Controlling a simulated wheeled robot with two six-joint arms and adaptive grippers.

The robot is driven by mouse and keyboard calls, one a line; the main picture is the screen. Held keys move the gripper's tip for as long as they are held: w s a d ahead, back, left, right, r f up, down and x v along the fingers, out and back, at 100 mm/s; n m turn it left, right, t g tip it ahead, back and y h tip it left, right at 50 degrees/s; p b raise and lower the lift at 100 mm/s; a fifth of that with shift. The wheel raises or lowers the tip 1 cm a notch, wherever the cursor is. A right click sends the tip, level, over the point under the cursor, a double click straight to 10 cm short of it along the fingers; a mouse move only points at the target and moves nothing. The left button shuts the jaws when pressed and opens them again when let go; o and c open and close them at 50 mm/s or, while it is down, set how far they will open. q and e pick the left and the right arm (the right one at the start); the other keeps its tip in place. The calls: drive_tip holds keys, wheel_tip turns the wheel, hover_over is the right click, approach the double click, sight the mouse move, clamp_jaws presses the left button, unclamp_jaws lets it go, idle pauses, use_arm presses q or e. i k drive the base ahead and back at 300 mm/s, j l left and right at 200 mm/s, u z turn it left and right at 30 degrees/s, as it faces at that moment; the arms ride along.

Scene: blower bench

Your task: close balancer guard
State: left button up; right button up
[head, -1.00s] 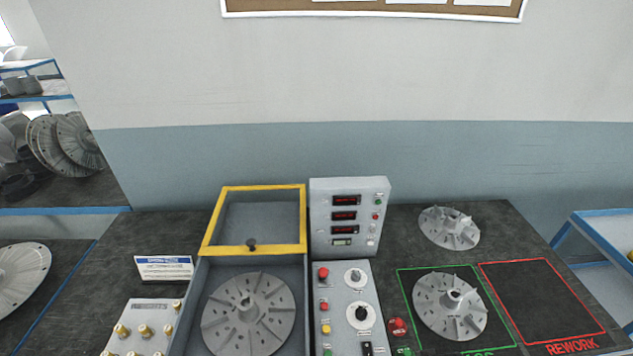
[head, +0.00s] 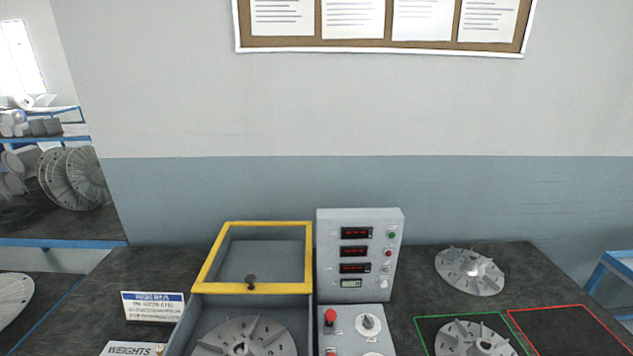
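The balancer guard (head: 206,268) is a yellow-framed clear panel with a dark knob (head: 251,281) at the middle of its lower bar. It stands raised and tilted at the back of the grey balancer box (head: 305,320). The box is open in front of it, and a grey bladed impeller (head: 243,338) sits inside, cut off by the lower picture edge. Neither of my grippers shows in the head view.
A grey display unit (head: 360,255) stands right of the guard, with a control panel (head: 352,322) before it. Another impeller (head: 470,271) lies at the back right, and one (head: 472,340) in the green outline. A sign (head: 152,306) stands left of the box.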

sight(249, 287)
drive_tip(key=k+l, duration=0.1)
drive_tip(key=l, duration=0.75)
drive_tip(key=k+l, duration=0.15)
drive_tip(key=l, duration=0.25)
